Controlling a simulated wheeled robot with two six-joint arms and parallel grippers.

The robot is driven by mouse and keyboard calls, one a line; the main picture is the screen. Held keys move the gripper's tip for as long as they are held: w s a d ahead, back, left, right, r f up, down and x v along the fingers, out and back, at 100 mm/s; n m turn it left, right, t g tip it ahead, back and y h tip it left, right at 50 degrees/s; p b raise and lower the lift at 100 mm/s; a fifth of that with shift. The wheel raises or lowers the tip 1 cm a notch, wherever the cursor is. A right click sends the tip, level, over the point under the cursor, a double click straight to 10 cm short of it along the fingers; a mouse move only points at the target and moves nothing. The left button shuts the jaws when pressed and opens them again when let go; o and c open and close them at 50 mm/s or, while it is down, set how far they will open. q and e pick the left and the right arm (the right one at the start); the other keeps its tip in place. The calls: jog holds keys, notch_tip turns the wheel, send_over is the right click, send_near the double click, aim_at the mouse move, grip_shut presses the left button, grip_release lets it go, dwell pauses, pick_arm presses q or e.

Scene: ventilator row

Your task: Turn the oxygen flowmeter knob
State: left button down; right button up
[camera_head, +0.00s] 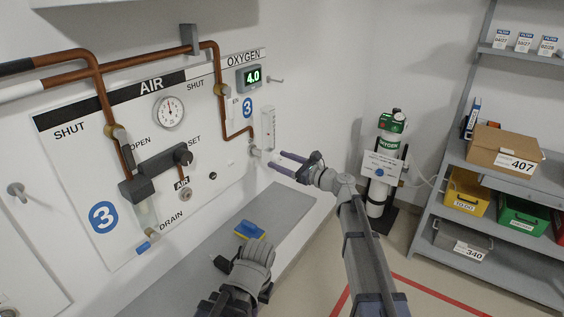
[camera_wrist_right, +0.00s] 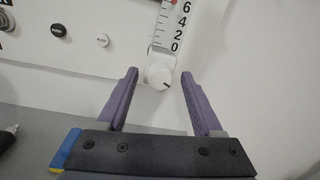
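The oxygen flowmeter (camera_head: 267,128) is a narrow clear tube with a scale on the wall panel, below the OXYGEN label. Its white round knob (camera_wrist_right: 159,77) with a dark mark sits under the scale in the right wrist view; in the head view the knob (camera_head: 255,152) is small. My right gripper (camera_wrist_right: 159,85) is open, with its two purple fingers apart on either side of the knob in the picture. In the head view the right gripper (camera_head: 279,160) points at the knob, apparently just short of it.
A blue and yellow sponge (camera_head: 249,230) lies on the grey ledge (camera_head: 290,203) below the panel. A green-topped oxygen cylinder (camera_head: 383,160) and grey shelves (camera_head: 440,207) stand to the right.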

grip_shut()
dwell(0.3)
jog(key=shift+n, duration=0.6)
jog(key=shift+o, duration=0.3)
grip_release()
